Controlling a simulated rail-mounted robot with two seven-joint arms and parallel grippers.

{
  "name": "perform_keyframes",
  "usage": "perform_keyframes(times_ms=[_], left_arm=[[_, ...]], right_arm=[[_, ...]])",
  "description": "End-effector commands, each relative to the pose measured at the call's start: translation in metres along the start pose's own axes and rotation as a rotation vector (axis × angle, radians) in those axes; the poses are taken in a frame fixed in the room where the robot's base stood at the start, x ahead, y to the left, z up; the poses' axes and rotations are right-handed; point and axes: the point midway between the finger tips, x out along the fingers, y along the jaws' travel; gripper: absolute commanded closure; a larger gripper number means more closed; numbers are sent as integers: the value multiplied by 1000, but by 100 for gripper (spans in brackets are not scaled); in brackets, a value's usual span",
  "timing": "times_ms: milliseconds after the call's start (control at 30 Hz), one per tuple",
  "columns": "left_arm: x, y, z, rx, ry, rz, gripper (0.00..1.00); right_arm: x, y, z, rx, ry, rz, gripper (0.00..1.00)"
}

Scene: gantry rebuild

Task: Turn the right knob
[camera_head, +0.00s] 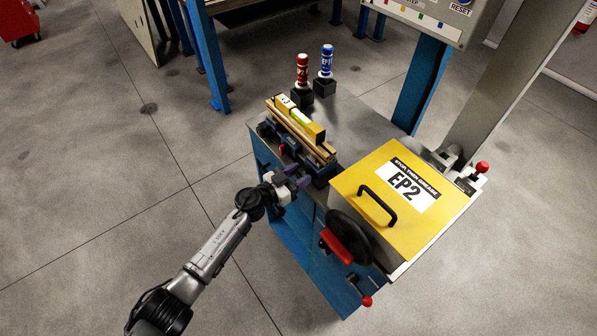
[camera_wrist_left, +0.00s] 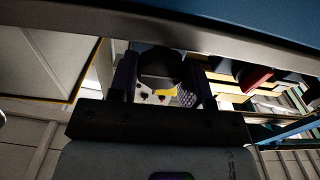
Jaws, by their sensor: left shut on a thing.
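A blue and black fixture (camera_head: 285,150) sits on the cabinet top, with a wooden bar and yellow block on it. My left gripper (camera_head: 297,180) reaches to the near side of this fixture, below its front edge. In the left wrist view, a dark rounded knob (camera_wrist_left: 160,62) sits between the two purple fingers, and the left gripper (camera_wrist_left: 160,85) is shut on it. In the head view the gripper hides this knob. I cannot tell how far the knob is turned. My right gripper is in neither view.
The blue cabinet (camera_head: 345,115) carries a yellow EP2 cover (camera_head: 370,212) with a black handle. A dark handwheel (camera_head: 347,232) with a red grip projects at its front. Red (camera_head: 302,72) and blue (camera_head: 326,62) bottles stand at the back.

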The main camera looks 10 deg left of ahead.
Motion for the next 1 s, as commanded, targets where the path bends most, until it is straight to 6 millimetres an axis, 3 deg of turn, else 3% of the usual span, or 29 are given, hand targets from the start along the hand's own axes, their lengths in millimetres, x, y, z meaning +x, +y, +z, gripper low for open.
perform_keyframes(times_ms=[300, 700, 733, 800, 1000], left_arm=[[0, 1, 0, 209, 0, 0, 79], [0, 1, 0, 234, 0, 0, 79], [0, 1, 0, 233, 0, 0, 53], [0, 1, 0, 233, 0, 0, 47], [0, 1, 0, 233, 0, 0, 47]], right_arm=[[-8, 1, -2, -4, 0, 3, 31], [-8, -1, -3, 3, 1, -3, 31], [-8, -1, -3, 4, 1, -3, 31], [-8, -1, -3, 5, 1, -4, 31], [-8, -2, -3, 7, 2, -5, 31]])
